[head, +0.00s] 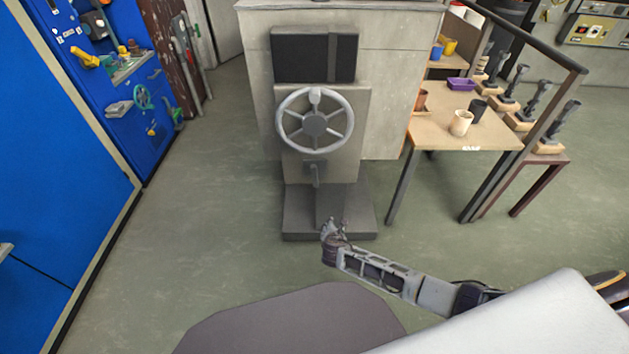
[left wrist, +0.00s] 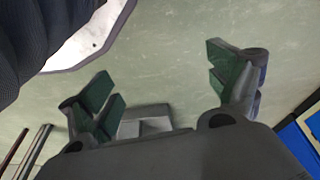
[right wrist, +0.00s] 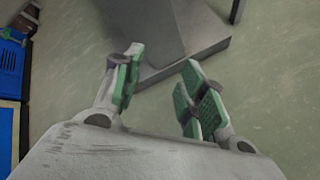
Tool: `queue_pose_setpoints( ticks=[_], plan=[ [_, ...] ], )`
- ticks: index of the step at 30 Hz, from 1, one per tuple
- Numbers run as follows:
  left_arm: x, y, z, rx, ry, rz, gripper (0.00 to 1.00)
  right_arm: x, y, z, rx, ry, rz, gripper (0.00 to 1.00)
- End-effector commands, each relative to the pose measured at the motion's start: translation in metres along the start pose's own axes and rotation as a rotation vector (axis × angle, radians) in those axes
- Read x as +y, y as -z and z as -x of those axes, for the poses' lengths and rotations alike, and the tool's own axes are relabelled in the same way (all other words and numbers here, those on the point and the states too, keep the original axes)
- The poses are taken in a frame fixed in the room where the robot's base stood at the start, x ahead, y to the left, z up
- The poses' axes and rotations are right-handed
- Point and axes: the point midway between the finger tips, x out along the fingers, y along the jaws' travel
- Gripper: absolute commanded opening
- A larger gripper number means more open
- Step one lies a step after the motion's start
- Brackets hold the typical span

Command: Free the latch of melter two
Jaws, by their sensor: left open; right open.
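A grey machine (head: 385,100) with a dark panel (head: 300,55) and a spoked handwheel (head: 315,125) stands in the middle of the head view. A small lever (head: 316,176) hangs below the wheel. I see no label naming melter two, and cannot tell whether this lever is its latch. My right gripper (head: 333,230) is low in front of the machine's base plate (head: 300,222), apart from the lever. In the right wrist view the right gripper (right wrist: 163,78) is open and empty. My left gripper (left wrist: 168,85) is open and empty over bare floor, outside the head view.
At the right a wooden table (head: 475,138) holds cups and a purple tray (head: 461,84). A rack with several black-handled levers (head: 540,95) stands beside it. A blue panel (head: 60,150) with fittings and a teal wheel (head: 143,97) is at the left. The floor between is clear.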

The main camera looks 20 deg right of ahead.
Motion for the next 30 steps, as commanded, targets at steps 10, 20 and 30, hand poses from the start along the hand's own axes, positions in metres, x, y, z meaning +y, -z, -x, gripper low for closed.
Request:
queue_pose_setpoints(
  ticks=[10, 20, 30],
  plan=[
    [0.007, 0.024, 0.012, 0.034, -0.019, -0.002, 0.9, 0.052, -0.015, 0.007, -0.133, -0.115, 0.242, 0.41],
    [0.014, 0.042, 0.032, 0.063, -0.038, -0.006, 0.9, 0.09, -0.027, 0.028, -0.277, -0.198, 0.448, 0.41],
    [0.021, 0.055, 0.056, 0.092, -0.056, -0.013, 0.9, 0.118, -0.035, 0.057, -0.439, -0.26, 0.633, 0.41]
  ],
)
